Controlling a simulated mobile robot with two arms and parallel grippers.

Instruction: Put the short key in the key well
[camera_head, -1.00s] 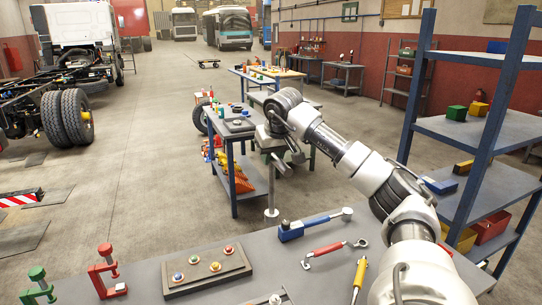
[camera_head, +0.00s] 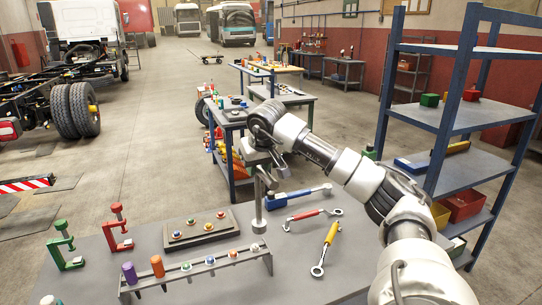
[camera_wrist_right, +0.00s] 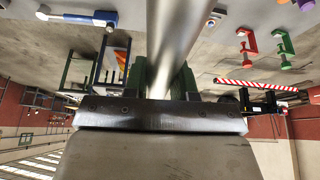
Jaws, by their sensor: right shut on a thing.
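My right gripper (camera_head: 262,168) is shut on an upright silver rod (camera_head: 258,207), which hangs below it near the far edge of the workbench. In the right wrist view the rod (camera_wrist_right: 178,45) stands between the two dark green fingers (camera_wrist_right: 170,82). I cannot tell whether it is the short key. A low rack (camera_head: 205,266) with a purple cylinder (camera_head: 129,272), an orange cylinder (camera_head: 157,266) and several small knobs stands in front. A dark board (camera_head: 201,236) with coloured knobs lies behind it. No key well can be made out for certain. My left gripper is out of view.
A blue-handled tool (camera_head: 298,196), a red wrench (camera_head: 313,218) and a yellow-handled wrench (camera_head: 326,248) lie right of the rod. A green clamp (camera_head: 64,246) and a red clamp (camera_head: 117,231) stand at left. Blue shelving (camera_head: 455,105) rises at right.

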